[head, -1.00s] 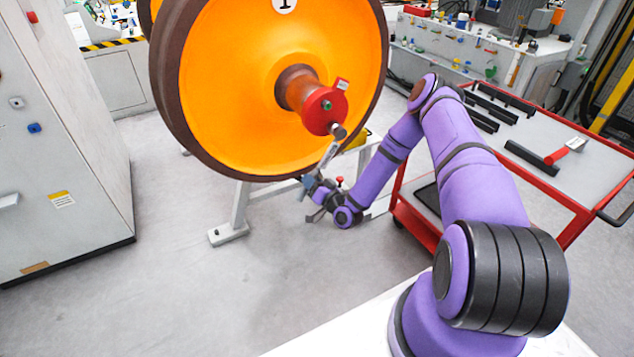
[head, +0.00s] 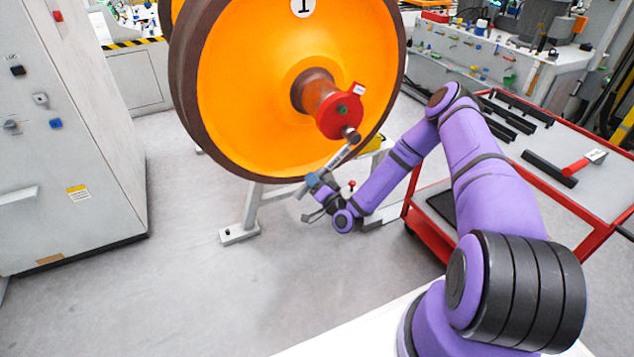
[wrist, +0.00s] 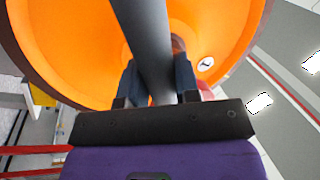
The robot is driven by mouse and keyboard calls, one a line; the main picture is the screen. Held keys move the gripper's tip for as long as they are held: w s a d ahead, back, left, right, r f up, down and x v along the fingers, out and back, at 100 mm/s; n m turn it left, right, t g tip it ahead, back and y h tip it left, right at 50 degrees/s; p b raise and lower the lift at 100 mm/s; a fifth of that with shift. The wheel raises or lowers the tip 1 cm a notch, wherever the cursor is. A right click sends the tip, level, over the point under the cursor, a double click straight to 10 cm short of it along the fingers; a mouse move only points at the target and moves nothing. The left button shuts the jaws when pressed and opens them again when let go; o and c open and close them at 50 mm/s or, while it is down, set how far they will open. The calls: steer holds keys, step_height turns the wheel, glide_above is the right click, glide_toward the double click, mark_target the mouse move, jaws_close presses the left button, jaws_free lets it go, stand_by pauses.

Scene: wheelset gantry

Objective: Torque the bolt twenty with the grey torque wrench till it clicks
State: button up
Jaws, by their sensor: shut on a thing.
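The grey torque wrench (head: 340,158) runs from my gripper up to the red hub cap (head: 340,115) on the orange wheel's axle end. Its head sits at the lower right of the cap, at a bolt position. The bolt under it is hidden, and its number cannot be read. My gripper (head: 318,183) is shut on the wrench's lower end, below the hub. In the wrist view the dark wrench shaft (wrist: 150,45) passes between my gripper's two fingers (wrist: 155,85) toward the orange wheel. A white tag (head: 358,89) sticks out from the cap's upper right.
The orange wheel (head: 250,90) stands on a grey stand (head: 240,232). A red-edged cart (head: 590,195) at right carries dark bars and a red-handled tool (head: 583,162). A grey cabinet (head: 75,150) stands at left. The floor between is clear.

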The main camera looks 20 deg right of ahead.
steer(key=shift+w+d+f+n+g+y, duration=0.1)
steer(key=shift+d+f+n+g+y, duration=0.25)
steer(key=shift+d+f+n, duration=1.1)
steer(key=shift+d, duration=0.1)
steer(key=d+f+n, duration=0.2)
steer(key=d+n, duration=0.1)
steer(key=shift+d+g+y, duration=0.15)
steer(key=shift+g+y, duration=0.1)
steer(key=shift+g, duration=0.1)
steer(key=shift+d, duration=0.1)
steer(key=shift+w+d+f+n+g, duration=0.1)
steer(key=shift+d+f+n+g, duration=0.15)
steer(key=shift+d+n, duration=0.55)
steer(key=shift+w+d+f+n+g, duration=0.15)
steer(key=shift+d+f+n, duration=0.25)
steer(key=shift+d, duration=0.65)
steer(key=shift+s, duration=0.1)
steer(key=shift+d, duration=0.1)
